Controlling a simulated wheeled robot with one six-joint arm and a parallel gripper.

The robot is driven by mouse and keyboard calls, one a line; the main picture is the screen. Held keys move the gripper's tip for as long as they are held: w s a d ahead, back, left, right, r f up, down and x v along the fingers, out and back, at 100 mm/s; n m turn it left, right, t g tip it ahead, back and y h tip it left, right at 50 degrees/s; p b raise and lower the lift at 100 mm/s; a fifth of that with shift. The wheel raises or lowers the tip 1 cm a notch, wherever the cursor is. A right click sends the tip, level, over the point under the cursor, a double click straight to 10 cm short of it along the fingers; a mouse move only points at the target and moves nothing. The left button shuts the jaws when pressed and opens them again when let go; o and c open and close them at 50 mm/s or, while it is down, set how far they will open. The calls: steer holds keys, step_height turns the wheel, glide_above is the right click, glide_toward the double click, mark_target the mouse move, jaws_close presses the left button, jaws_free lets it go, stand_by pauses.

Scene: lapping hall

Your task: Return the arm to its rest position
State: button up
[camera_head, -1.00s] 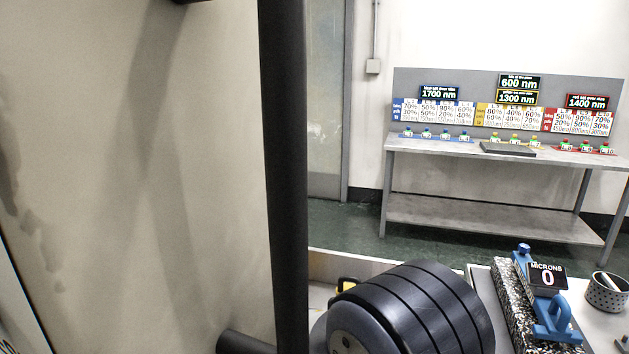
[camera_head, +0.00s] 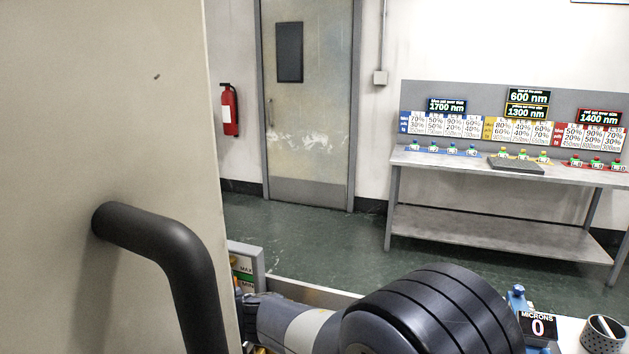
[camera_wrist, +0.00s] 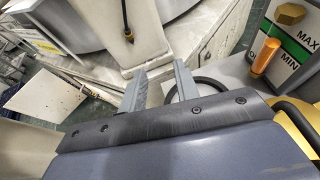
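My arm shows at the bottom of the head view, with a dark ribbed joint and a grey link reaching left towards a beige panel. My gripper is hidden in the head view. In the wrist view my gripper (camera_wrist: 158,84) shows two grey fingers held apart, and I see nothing gripped between them. A beige upright part (camera_wrist: 125,30) stands beyond the fingertips; I cannot tell how close it is.
The large beige panel (camera_head: 110,90) with a black tubular handle (camera_head: 165,240) fills the left. A MAX/MIN plate (camera_wrist: 297,40) with an orange peg (camera_wrist: 265,56) is near the gripper. A bench (camera_head: 480,225) stands at the back; the green floor (camera_head: 310,235) before it is clear.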

steer(key=w+d+r+m+t+h+p, duration=0.1)
steer(key=d+p, duration=0.5)
steer(key=d, duration=0.7)
steer(key=w+d+r+m+t+h+p, duration=0.2)
steer(key=d+r+m+t+h+p, duration=0.1)
steer(key=d, duration=1)
steer(key=w+d+r+m+t+h+p, duration=0.1)
steer(key=d+r+m+t+h+p, duration=0.1)
steer(key=d+p, duration=0.7)
steer(key=d+r+m+h, duration=0.1)
steer(key=d+r+m, duration=0.1)
steer(key=d+r, duration=0.1)
steer(key=shift+w+d+r+m+h+p, duration=0.3)
steer(key=shift+w+d+r+m+p, duration=0.05)
steer(key=shift+d+m, duration=0.05)
